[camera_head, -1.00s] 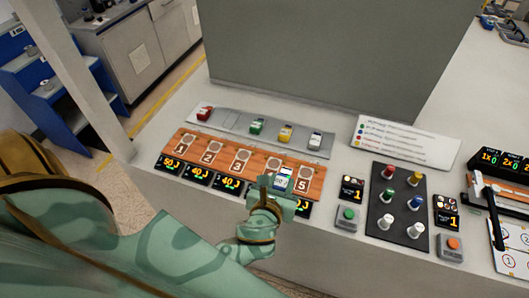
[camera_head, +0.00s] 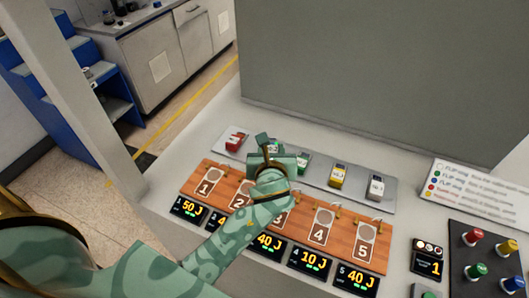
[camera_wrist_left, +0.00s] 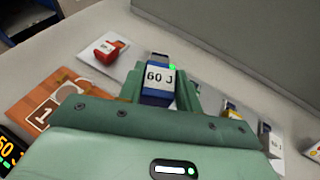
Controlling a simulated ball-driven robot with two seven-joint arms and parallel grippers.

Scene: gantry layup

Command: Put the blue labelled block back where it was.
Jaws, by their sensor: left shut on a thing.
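My left gripper (camera_head: 272,160) is over the grey tray (camera_head: 318,187), between the red block and the green block. In the head view the gripper hides that block. I cannot tell whether the block touches the tray. The red block (camera_head: 236,138) sits at the tray's left end. The green block (camera_head: 304,162), yellow block (camera_head: 338,175) and white block (camera_head: 376,187) stand on the right. My right gripper is not in view.
In front of the tray is a wooden board (camera_head: 342,243) with numbered places. Energy displays (camera_head: 357,279) line its front edge. A tall grey panel (camera_head: 380,80) stands behind. A label card (camera_head: 478,190) and a knob panel (camera_head: 484,255) are on the right.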

